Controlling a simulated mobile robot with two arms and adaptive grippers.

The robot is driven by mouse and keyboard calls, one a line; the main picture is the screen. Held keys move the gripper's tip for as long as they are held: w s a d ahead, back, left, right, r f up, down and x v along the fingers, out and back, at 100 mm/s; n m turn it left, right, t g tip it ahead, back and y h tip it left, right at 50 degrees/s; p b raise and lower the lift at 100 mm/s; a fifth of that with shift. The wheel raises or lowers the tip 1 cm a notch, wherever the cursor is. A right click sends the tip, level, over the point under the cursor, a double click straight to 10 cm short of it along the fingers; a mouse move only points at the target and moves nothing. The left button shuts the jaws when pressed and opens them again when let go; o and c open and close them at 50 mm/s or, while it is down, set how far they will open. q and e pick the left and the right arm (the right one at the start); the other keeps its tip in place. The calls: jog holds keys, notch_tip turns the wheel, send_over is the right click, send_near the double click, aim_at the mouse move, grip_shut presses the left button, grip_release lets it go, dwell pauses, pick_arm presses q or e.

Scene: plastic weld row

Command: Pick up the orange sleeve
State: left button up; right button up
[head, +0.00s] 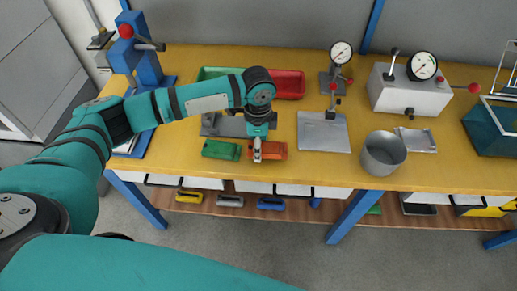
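The orange sleeve (278,151) lies near the front edge of the yellow workbench (310,172), just right of a similar green piece (221,150). My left gripper (257,157) comes down from above over the left end of the orange sleeve and hides part of it. The fingers look small and close together, and I cannot tell whether they are open, shut, or touching the sleeve. My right gripper is not in view.
Green and red trays (290,84) stand behind the gripper. A grey plate with a dial gauge (324,132), a metal cup (383,153) and a grey gauge box (408,90) stand to the right. A blue press (140,60) stands at the left. Bins hang below the bench.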

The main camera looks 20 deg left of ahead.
pick_arm(q)
jog(key=shift+r, duration=0.7)
jog(key=s+d, duration=0.3)
jog(key=s, duration=0.4)
jog(key=s+d+r+b, duration=0.1)
jog(key=s+d, duration=0.2)
jog(key=s, duration=0.4)
jog(key=shift+s+d+r, duration=0.2)
jog(key=shift+s, duration=0.15)
jog(key=w+a+r+n, duration=0.1)
jog(key=a+r+n, duration=0.6)
jog(key=n, duration=0.7)
jog(key=shift+w+a+r, duration=0.35)
jog(key=shift+r, duration=0.1)
